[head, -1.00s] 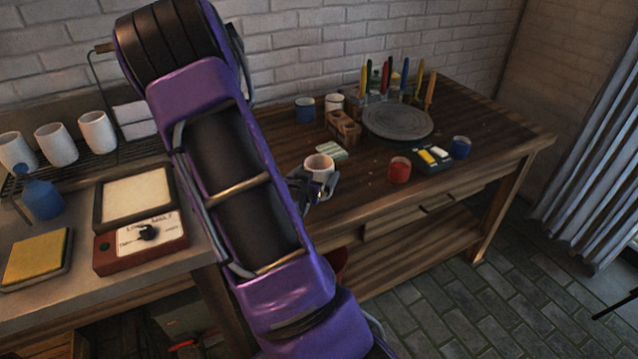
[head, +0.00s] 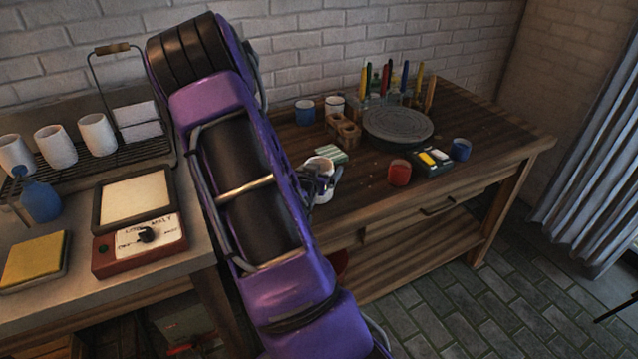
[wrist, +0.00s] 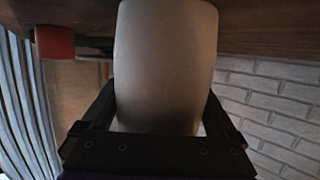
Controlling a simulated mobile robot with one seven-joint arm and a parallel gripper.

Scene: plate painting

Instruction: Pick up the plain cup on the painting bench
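The plain cup (head: 322,195) is off-white and stands upright near the front edge of the painting bench (head: 380,195), partly covered by my gripper in the head view. In the wrist view the cup (wrist: 165,65) fills the middle, large and close. My gripper (head: 322,182) is at the cup, with one finger on each side of it. In the wrist view the gripper (wrist: 160,100) straddles the cup, and slivers of light show between the cup's lower part and the fingers. Its fingers look open around the cup; contact at the tips is hidden.
A red cup (head: 399,173) stands to the right, and a blue cup (head: 461,149) farther right. A paint tray (head: 431,163), a grey turntable (head: 398,123) and a wooden holder (head: 342,130) lie behind. White cups (head: 97,134) stand on a rack at left.

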